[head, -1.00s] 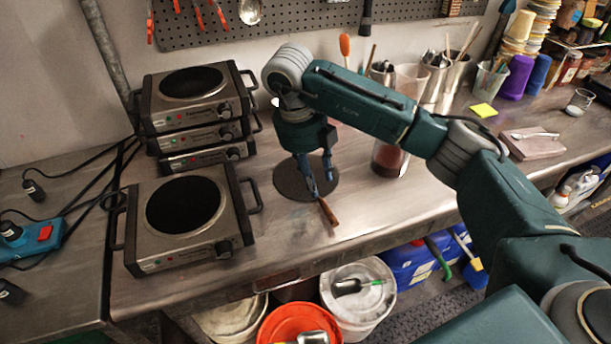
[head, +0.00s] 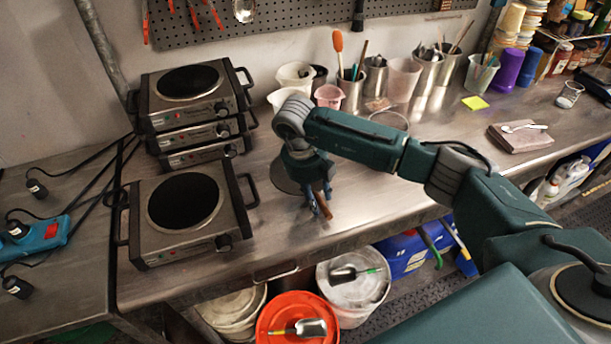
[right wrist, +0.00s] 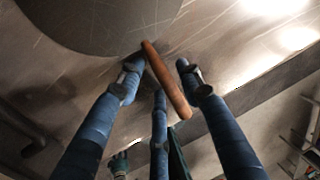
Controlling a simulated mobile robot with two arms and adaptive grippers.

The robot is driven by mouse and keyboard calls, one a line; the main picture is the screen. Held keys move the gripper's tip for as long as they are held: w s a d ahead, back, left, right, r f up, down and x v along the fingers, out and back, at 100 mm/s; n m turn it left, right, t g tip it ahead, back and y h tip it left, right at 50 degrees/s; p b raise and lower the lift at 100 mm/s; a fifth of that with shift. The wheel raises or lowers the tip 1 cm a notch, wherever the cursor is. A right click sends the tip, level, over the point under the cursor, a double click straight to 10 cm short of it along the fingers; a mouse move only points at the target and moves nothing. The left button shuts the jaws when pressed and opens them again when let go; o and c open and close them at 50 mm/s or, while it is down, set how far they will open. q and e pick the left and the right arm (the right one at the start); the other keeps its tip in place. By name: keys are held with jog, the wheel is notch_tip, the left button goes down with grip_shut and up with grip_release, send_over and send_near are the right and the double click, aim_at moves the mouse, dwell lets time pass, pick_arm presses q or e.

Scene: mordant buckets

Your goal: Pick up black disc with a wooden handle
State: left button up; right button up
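The black disc (head: 282,176) lies flat on the metal bench, right of the hot plates. In the head view my right gripper and forearm hide much of it. Its wooden handle (head: 329,190) points toward the front edge. My right gripper (head: 319,203) is low over the handle, with its fingers pointing down. In the right wrist view the disc (right wrist: 90,20) fills the upper left, and the brown handle (right wrist: 166,80) lies between the spread fingers (right wrist: 158,72). Gaps show on both sides of the handle; whether any finger touches it is unclear. My left gripper is out of view.
A single hot plate (head: 185,203) and a stack of hot plates (head: 190,85) stand at left. Cups and tool pots (head: 350,90) stand behind my arm. Buckets (head: 298,318) sit below the bench's front edge. The bench front right of the gripper is clear.

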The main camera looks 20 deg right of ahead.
grip_shut()
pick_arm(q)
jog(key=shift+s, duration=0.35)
pick_arm(e)
jog(key=shift+w+r, duration=0.1)
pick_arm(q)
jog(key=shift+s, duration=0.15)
